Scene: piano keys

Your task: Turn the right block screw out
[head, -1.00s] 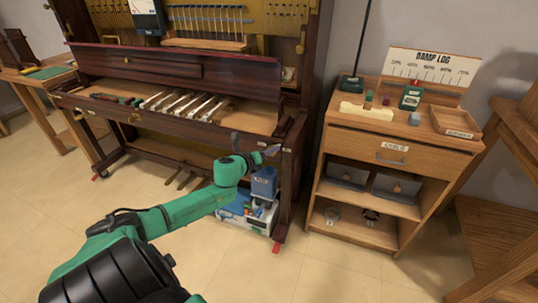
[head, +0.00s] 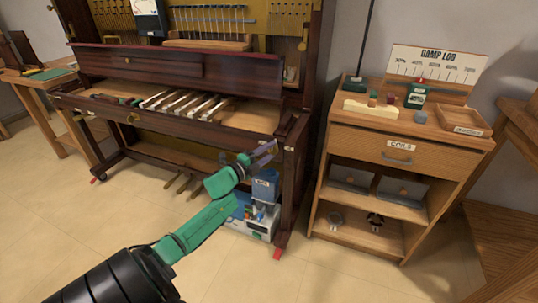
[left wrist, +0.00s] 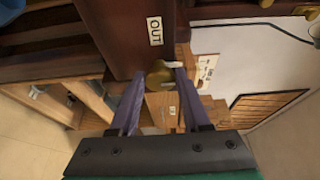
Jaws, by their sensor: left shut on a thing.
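The right block screw, a brass round knob (left wrist: 160,76) with a pale mark on it, sits at the end of a dark wooden block in the left wrist view. A white label reading OUT (left wrist: 155,31) is fixed to the wood just above it. My left gripper (left wrist: 157,82) is shut on the screw, with one purple finger on each side. In the head view the left gripper (head: 266,148) is at the front right end of the piano's key bed. The screw is too small to make out there. My right gripper is not in view.
The opened piano (head: 175,67) shows several loose keys (head: 185,103). A blue container (head: 265,186) stands below the gripper by the piano's right leg. A wooden cabinet (head: 400,147) marked COILS stands to the right. The floor in front is clear.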

